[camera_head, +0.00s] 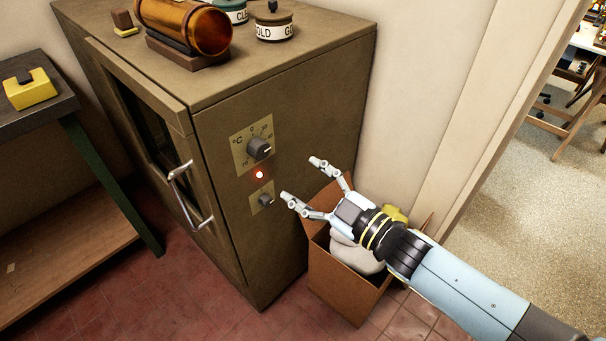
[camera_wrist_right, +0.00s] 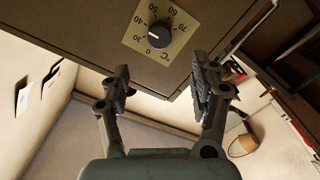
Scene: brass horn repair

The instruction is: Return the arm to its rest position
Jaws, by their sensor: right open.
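My right gripper (camera_head: 302,182) is open and empty in the head view, in front of the cabinet's right-hand side panel. It reaches in from the lower right, over a cardboard box. In the right wrist view the two fingers of this gripper (camera_wrist_right: 163,90) stand apart with nothing between them. The temperature dial (camera_head: 259,149) sits on the cabinet panel, up and left of the fingertips. The dial also shows beyond the fingers in the wrist view (camera_wrist_right: 159,33). My left gripper is in neither view.
The brown cabinet (camera_head: 310,110) has a bar handle (camera_head: 188,195), a lit red lamp (camera_head: 259,174) and a small lower knob (camera_head: 265,200). A copper-coloured cylinder (camera_head: 180,25) and tins (camera_head: 273,22) stand on top. The cardboard box (camera_head: 335,287) is below my forearm. A workbench (camera_head: 50,110) stands left.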

